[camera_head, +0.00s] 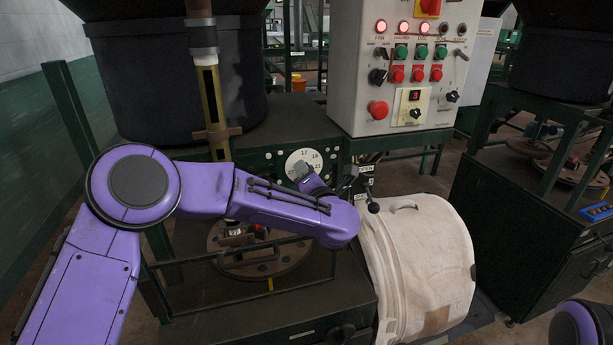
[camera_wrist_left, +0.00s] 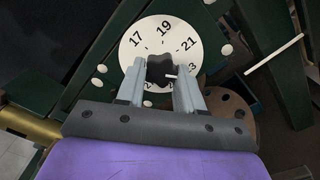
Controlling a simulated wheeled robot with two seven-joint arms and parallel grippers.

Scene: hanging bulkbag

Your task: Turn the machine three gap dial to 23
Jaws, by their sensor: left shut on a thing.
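The gap dial is a round white plate (camera_head: 293,157) with black numbers on the machine's green panel. It also shows in the left wrist view (camera_wrist_left: 151,32), where 17, 19 and 21 are clear and a partly hidden number ending in 3 sits at the right. My left gripper (camera_head: 303,173) is at the dial. In the left wrist view the gripper (camera_wrist_left: 160,72) has its two fingers on either side of the black knob (camera_wrist_left: 160,66), shut on it. The knob's white mark points right, roughly toward the number ending in 3. The fingers hide the lower numbers. My right gripper is out of view.
A grey control box (camera_head: 345,60) with lamps, buttons and a red display stands right of the dial. A pale fabric bag (camera_head: 430,260) lies right of my left forearm. A brown vertical pipe (camera_head: 213,105) stands left of the dial. Black levers (camera_head: 368,195) stick out just right of it.

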